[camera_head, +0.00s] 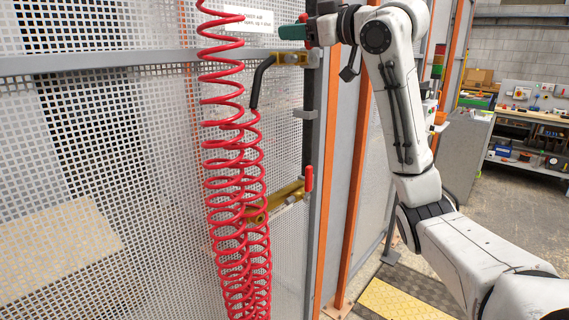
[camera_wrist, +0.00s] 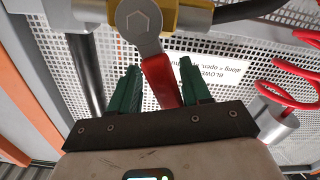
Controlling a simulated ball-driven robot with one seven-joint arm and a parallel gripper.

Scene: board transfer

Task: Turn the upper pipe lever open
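The upper pipe lever (camera_wrist: 162,80) is a red handle on a grey hub with a bolt (camera_wrist: 139,22) in the wrist view. It points away from the brass valve body, roughly across it. My gripper (camera_wrist: 158,88) is open, with one green finger on each side of the handle and a visible gap at both sides. In the head view my gripper (camera_head: 294,32) is at the top, just above the upper brass valve (camera_head: 290,58); the lever is mostly hidden there. A white sign (camera_wrist: 214,74) lies behind the right finger and appears upside down in the wrist view.
A coiled red hose (camera_head: 236,160) hangs left of the valves, close to my gripper. A lower brass valve (camera_head: 288,194) has a red lever (camera_head: 308,178). A black bent hose (camera_head: 258,82) leaves the upper valve. Perforated mesh panel (camera_head: 100,130) stands behind.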

